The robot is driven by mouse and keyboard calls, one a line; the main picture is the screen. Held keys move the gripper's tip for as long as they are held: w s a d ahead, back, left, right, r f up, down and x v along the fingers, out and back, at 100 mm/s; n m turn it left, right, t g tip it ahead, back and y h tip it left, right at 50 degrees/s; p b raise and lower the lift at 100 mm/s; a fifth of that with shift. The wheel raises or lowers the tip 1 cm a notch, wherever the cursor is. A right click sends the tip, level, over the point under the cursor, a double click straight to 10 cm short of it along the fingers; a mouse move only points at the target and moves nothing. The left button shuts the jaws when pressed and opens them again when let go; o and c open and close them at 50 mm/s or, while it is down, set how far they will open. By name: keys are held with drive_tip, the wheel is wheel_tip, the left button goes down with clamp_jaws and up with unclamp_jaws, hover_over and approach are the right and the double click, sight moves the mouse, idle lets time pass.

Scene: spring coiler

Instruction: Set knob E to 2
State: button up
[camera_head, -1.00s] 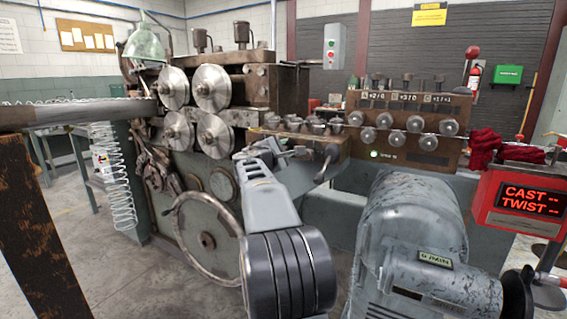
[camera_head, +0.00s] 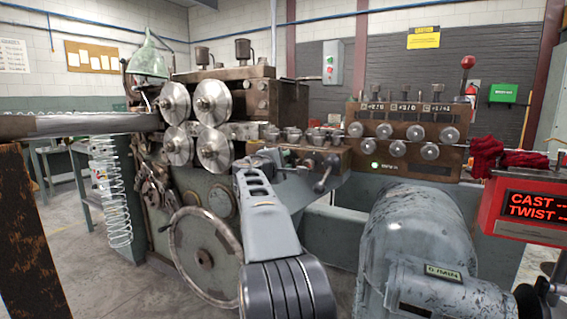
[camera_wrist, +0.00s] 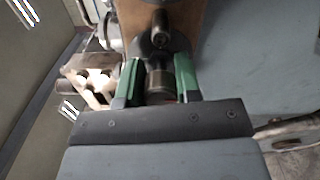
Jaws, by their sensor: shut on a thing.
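My gripper (camera_wrist: 160,77) has two green fingers, one on each side of a round dark metal knob (camera_wrist: 160,88) in the wrist view. The fingers are shut on this knob, which sits in front of a brown panel (camera_wrist: 189,22). I cannot read a letter or number on it, so I cannot tell whether it is knob E. In the head view my arm reaches toward the brown block (camera_head: 335,158) of the coiler, and the fingertips are hidden or too small to see.
A brown panel (camera_head: 452,150) carries several round knobs and small number windows. A grey motor housing (camera_head: 415,235) stands at the front right. A red display (camera_head: 535,207) reads CAST and TWIST. A large handwheel (camera_head: 205,257) is left of my arm. A wire coil (camera_head: 112,200) hangs at left.

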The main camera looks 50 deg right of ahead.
drive_tip(key=o, duration=0.6)
drive_tip(key=v, duration=1.4)
drive_tip(key=shift+p, duration=0.4)
drive_tip(key=s+a+m+y+p, duration=0.1)
drive_tip(key=s+a+y+p, duration=0.3)
drive_tip(key=a+p, duration=0.5)
drive_tip(key=s+a+m+y+p, duration=0.2)
drive_tip(key=s+a+y+p, duration=0.3)
drive_tip(key=p, duration=0.7)
drive_tip(key=s+a+r+m+y+p, duration=0.1)
drive_tip(key=s+a+y+p, duration=0.3)
drive_tip(key=a+y+p, duration=0.4)
drive_tip(key=shift+s+a+r+m+g+y+p, duration=0.2)
drive_tip(key=shift+a+p, duration=0.55)
drive_tip(key=shift+a, duration=0.55)
drive_tip(key=shift+a+f+m+g+y+p, duration=0.1)
drive_tip(key=shift+a+m+g+p, duration=0.15)
drive_tip(key=shift+a+p, duration=0.75)
